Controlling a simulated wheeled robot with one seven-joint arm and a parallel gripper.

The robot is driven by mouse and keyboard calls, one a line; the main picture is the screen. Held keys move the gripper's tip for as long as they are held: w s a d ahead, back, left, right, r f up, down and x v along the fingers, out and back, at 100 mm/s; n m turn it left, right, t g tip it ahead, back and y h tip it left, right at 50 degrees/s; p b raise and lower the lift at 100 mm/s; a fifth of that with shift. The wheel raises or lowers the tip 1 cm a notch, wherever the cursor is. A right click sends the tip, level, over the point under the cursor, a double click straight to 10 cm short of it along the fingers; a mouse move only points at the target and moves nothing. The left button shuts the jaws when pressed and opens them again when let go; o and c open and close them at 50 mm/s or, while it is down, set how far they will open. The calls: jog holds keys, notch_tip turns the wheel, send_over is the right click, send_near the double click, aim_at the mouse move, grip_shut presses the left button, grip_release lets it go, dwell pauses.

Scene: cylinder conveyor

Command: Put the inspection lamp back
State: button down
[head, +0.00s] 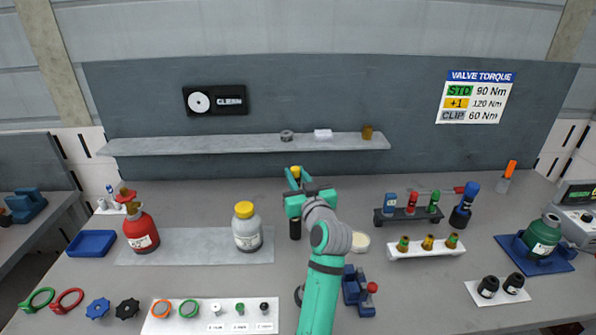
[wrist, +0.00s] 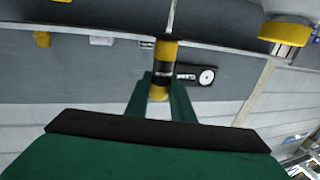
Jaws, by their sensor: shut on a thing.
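My gripper (head: 297,182) is shut on a yellow-and-black banded cylinder that looks like the inspection lamp. Its yellow end (head: 296,170) shows between the fingertips in the head view. In the wrist view the lamp (wrist: 164,68) stands between the green fingers, with a thin pale line running from its far end. A short black cylinder (head: 295,228) shows just below my gripper in the head view; I cannot tell whether it is part of the lamp or a separate thing on the bench. My arm hides part of the bench there.
A grey bottle with a yellow cap (head: 247,232) stands close left of my gripper, and a red bottle (head: 141,233) farther left. A rack of small coloured parts (head: 408,216) and a white tray (head: 427,251) stand to the right. A shelf (head: 240,144) is behind.

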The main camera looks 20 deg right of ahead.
jog(key=shift+w+a, duration=0.1)
jog(key=shift+w, duration=0.05)
jog(key=shift+s, duration=0.25)
dwell(0.8)
notch_tip(320, 180, down, 9)
dwell(4.3)
jog(key=c, duration=1.5)
grip_release()
jog(key=shift+o, duration=0.2)
jog(key=shift+r, duration=2.95)
